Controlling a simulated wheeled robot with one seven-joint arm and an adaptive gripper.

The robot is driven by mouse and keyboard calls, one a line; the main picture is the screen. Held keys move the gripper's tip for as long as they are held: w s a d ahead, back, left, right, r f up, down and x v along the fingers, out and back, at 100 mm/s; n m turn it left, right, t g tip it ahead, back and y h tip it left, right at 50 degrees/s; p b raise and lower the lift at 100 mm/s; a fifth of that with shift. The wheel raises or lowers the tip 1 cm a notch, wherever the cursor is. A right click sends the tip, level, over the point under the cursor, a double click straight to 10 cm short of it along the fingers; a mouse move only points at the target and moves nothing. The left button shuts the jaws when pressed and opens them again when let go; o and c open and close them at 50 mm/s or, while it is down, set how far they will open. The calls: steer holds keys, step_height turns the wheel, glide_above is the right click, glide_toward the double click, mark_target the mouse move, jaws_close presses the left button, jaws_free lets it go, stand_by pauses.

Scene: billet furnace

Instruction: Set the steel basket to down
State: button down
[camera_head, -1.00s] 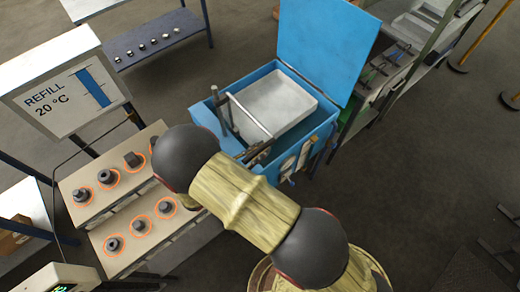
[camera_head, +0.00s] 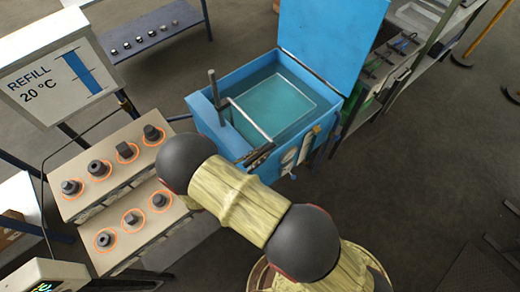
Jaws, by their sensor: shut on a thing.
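The steel basket (camera_head: 278,104) sits inside the blue tank (camera_head: 206,112) and shows as a pale teal rectangle under the liquid. Its thin light handle bar (camera_head: 250,119) runs from near the dark upright post (camera_head: 214,92) toward the tank's front edge. My gripper (camera_head: 259,154) is at the near end of this bar, at the front rim, and is shut on it. My arm partly hides the fingers, so the exact grip is hard to see.
The tank's blue lid (camera_head: 333,40) stands open behind. A stand with several dark metal parts in orange rings (camera_head: 129,152) is at left, below a refill sign (camera_head: 48,80). A shelf rack (camera_head: 405,50) stands at right. The floor at right is mostly clear.

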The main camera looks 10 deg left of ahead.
step_height(320, 180, down, 12)
steer(key=b, duration=0.6)
steer(key=shift+s+d+f, duration=0.1)
steer(key=shift+d+f, duration=0.05)
steer(key=c, duration=1.9)
jaws_free()
steer(key=shift+o, duration=0.9)
steer(key=shift+a, duration=0.2)
steer(key=v, duration=1.2)
